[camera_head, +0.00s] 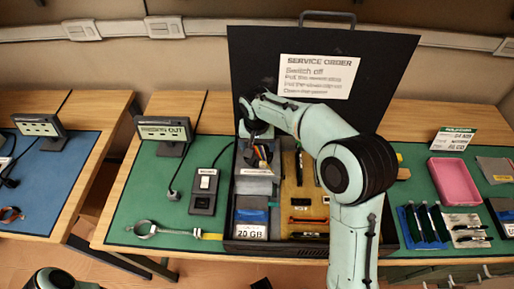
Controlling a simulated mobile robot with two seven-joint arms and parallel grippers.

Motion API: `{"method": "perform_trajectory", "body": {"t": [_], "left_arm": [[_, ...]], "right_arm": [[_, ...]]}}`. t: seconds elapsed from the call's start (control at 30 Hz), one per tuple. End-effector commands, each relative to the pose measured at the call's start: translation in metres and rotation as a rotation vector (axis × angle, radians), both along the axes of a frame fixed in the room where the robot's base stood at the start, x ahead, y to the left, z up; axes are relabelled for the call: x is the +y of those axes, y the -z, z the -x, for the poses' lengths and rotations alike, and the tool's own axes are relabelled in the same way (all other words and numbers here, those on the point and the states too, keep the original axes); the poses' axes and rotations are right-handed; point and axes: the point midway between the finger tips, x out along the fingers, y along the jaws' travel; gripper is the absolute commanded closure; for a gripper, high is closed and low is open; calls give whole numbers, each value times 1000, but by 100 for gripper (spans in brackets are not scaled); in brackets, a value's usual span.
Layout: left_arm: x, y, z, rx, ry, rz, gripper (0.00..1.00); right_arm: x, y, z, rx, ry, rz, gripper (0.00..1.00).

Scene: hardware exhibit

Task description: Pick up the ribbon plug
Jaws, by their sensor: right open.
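My right arm reaches over the black open case (405,70) from the front right. My right gripper (258,140) points down inside the case at its left rear and is open. A colored ribbon cable (262,155), with orange and dark strands, shows just below the fingers. The plug on it is too small to make out and is partly hidden by the gripper. I cannot tell whether the fingers touch it. My left gripper is out of view.
A switch box (204,190) with a cable and a small display (165,133) stand left of the case. A blue part labeled 20 GB (251,216) sits in the case. A pink tray (453,181) stands at the right.

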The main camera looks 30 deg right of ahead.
Motion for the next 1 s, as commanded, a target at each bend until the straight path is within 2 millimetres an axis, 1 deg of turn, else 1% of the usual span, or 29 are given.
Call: {"method": "perform_trajectory", "body": {"t": [0.17, 0.27, 0.3, 0.33, 0.63, 0.77, 0.87, 0.97, 1.0], "left_arm": [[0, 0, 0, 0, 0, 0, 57], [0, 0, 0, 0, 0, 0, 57], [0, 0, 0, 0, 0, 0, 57], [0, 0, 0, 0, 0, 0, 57], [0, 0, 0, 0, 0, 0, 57], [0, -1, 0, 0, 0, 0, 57], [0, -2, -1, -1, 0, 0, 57], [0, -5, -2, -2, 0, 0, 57], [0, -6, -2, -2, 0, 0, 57]], "right_arm": [[0, 0, 0, -1, 0, -1, 17], [0, 0, 0, -1, 0, -1, 46], [0, 0, 0, -1, 0, -1, 59], [0, 0, 0, -1, 0, -1, 65], [0, -1, 0, -1, 0, 0, 65], [0, -5, -1, -3, 0, -1, 65], [0, -14, -1, -5, 0, 0, 65], [0, -29, -1, -5, -1, -1, 65], [0, -38, -2, -8, -1, -1, 65]]}}
